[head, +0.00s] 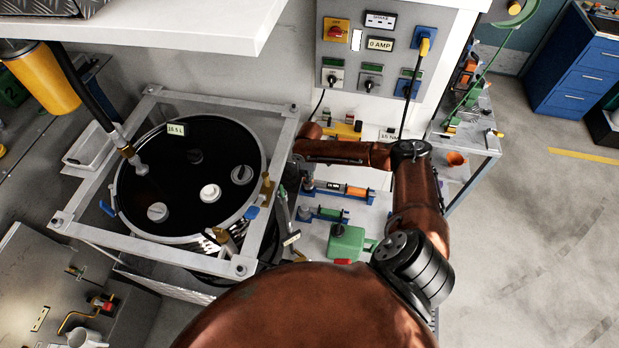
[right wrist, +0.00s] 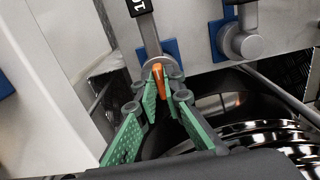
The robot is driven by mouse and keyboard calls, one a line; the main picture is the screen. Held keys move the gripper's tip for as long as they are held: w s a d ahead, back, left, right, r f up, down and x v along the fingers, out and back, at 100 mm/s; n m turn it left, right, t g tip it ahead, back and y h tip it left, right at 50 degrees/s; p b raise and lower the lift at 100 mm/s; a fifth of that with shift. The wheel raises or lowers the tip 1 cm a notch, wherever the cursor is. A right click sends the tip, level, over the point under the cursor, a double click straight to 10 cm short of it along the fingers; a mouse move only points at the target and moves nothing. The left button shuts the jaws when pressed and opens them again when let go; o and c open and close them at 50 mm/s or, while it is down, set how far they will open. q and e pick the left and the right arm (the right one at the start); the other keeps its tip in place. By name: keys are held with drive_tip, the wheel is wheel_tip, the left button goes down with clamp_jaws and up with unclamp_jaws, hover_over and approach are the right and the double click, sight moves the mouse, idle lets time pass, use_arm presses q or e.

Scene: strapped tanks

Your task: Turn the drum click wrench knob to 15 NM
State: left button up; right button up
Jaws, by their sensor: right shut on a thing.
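In the head view, a click wrench with an orange section (head: 355,191) lies in blue holders on the white bench. A second wrench, with a green section (head: 330,214), lies in front of it. In the right wrist view, my right gripper (right wrist: 160,88) has its green-padded fingers closed around a small orange piece (right wrist: 158,76) at the round grey end of one wrench (right wrist: 149,38). The fingers hide part of this end. The knob's setting cannot be read. A small label (head: 388,135) on the bench seems to read 15 NM. My left gripper is out of view.
A strapped black-topped drum (head: 190,215) stands in a grey frame (head: 76,236) left of the wrenches. A green can (head: 346,243) stands in front of them. A control panel (head: 372,60) hangs behind. A second grey wrench end (right wrist: 243,42) sits close to the right of my fingers.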

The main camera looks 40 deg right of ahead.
clamp_jaws()
drive_tip(key=shift+a+r+m+p, duration=0.15)
drive_tip(key=shift+m+p, duration=0.45)
drive_tip(key=shift+p, duration=0.3)
drive_tip(key=m+p, duration=0.3)
drive_tip(key=shift+s+p, duration=0.1)
drive_tip(key=shift+p, duration=0.25)
drive_tip(key=shift+m+p, duration=1.7)
drive_tip(key=shift+m, duration=0.2)
drive_tip(key=o, duration=0.7)
unclamp_jaws()
